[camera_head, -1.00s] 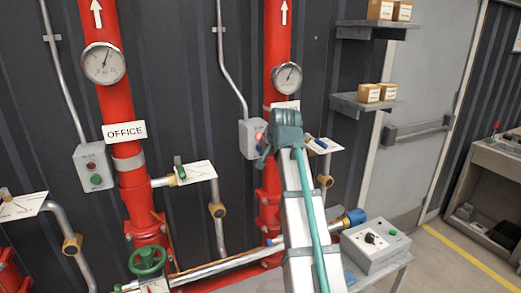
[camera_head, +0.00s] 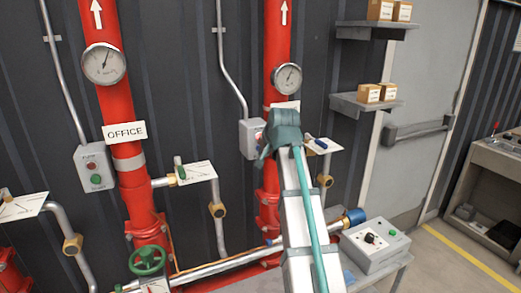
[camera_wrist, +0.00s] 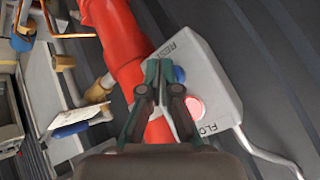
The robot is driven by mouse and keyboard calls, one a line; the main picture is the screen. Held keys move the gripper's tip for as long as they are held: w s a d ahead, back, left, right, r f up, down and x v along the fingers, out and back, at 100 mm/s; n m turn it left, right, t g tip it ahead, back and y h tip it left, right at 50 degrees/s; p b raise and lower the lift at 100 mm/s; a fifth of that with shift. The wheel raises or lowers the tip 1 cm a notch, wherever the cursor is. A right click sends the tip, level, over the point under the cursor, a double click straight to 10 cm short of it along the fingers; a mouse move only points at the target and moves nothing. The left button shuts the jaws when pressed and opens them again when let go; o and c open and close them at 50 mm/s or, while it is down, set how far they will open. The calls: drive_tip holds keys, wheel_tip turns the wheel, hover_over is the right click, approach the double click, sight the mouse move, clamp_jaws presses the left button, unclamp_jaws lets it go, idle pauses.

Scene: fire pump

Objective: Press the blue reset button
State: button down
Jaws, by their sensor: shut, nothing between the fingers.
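The blue reset button (camera_wrist: 180,74) shows in the wrist view on a grey box (camera_wrist: 205,60) marked RESET. It is partly covered by my gripper (camera_wrist: 158,66). My gripper is shut and empty, with its fingertips overlapping the button's near edge in the picture; I cannot tell whether they touch it. A lit red lamp (camera_wrist: 194,107) sits on the same box, by the FLOW label. In the head view the grey box (camera_head: 248,140) is on the wall left of my gripper (camera_head: 264,150), and the blue button is hidden there.
A red pipe (camera_head: 275,85) with a gauge (camera_head: 287,77) runs just beside the box. A valve with a blue handle (camera_head: 319,144) and a white tag stands to the right. Another grey control box (camera_head: 375,245) sits lower right. Shelves with small cartons (camera_head: 368,93) are at upper right.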

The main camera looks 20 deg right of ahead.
drive_tip(key=shift+w, duration=0.5)
idle(0.7)
idle(0.3)
drive_tip(key=shift+s+p, duration=0.55)
drive_tip(key=shift+s, duration=0.35)
drive_tip(key=shift+s, duration=0.15)
drive_tip(key=s+p, duration=0.2)
drive_tip(key=s, duration=0.2)
drive_tip(key=shift+s, duration=0.4)
idle(0.3)
